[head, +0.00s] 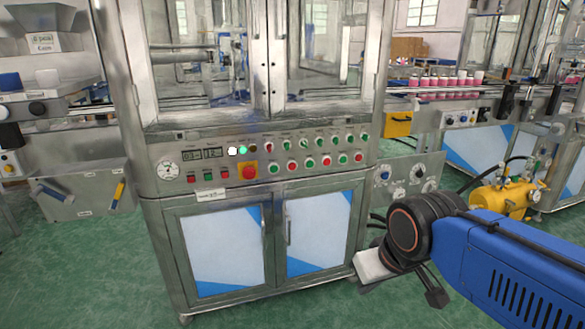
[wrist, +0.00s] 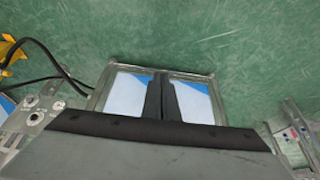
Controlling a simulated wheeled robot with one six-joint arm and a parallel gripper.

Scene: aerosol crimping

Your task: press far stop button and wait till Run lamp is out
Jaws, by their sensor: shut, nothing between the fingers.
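The control panel (head: 262,155) of the steel machine faces me in the head view. It carries several small red and green buttons in two rows, with a red button (head: 359,157) at the right end of the lower row. Labels are too small to read, so I cannot tell which is the far stop button. At the panel's left a white lamp (head: 232,151) and a green lamp (head: 243,150) glow; which is Run I cannot read. My gripper (wrist: 161,77) is shut and empty, well apart from the panel, at lower right in the head view.
A large red mushroom button (head: 249,172) on a yellow plate sits below the lamps. Cabinet doors (head: 222,248) lie under the panel. A yellow pump (head: 504,197) with black hoses and a conveyor with pink cans (head: 440,80) stand at right. Green floor (head: 75,270) is clear at left.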

